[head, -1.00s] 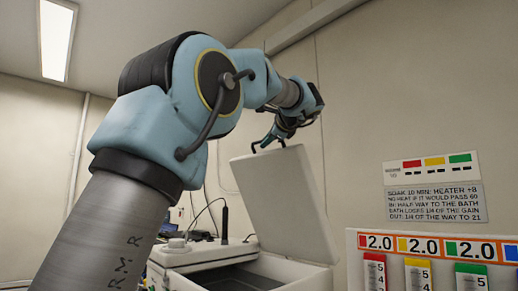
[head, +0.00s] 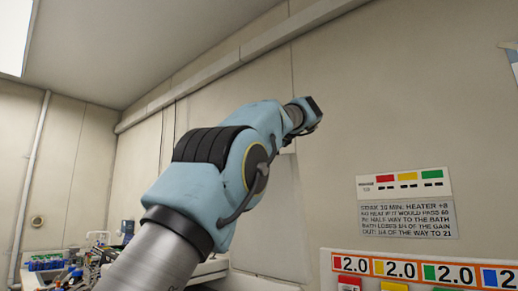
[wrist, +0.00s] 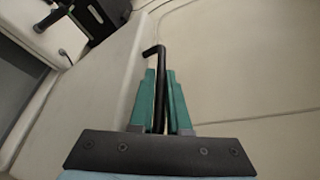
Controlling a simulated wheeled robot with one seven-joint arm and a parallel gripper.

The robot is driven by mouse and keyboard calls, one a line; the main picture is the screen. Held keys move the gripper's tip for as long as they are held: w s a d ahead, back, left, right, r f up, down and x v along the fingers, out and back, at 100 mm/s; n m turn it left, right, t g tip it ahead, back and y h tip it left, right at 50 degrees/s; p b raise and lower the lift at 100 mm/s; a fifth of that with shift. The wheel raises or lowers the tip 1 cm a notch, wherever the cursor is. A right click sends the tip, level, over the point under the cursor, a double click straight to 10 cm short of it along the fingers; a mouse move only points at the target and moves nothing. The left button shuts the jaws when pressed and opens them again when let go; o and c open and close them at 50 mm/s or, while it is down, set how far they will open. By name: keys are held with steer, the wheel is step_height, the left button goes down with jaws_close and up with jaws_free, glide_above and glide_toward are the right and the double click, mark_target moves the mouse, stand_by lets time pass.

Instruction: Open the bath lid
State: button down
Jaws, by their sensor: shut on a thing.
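The bath lid (head: 272,230) is a pale panel standing about upright behind my arm in the head view. In the wrist view the lid (wrist: 85,95) is a pale slab left of my fingers. My gripper (wrist: 160,76) has its teal fingers shut around the black lid handle (wrist: 159,56), whose bent end sticks out beyond the fingertips. In the head view the fingers and handle are mostly hidden by my arm. The bath (head: 212,268) shows only as a white strip of rim; its dark inside (wrist: 15,75) shows at the wrist view's left edge.
The wall (head: 400,120) stands close behind the lid. An orange-edged panel with coloured labels (head: 410,268) is at the lower right, below a wall notice (head: 407,218). Bench items, including a rack of bottles (head: 45,262), lie at the lower left.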

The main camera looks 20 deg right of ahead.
stand_by(0.3)
steer(key=c, duration=0.9)
jaws_free()
steer(key=shift+s, duration=0.1)
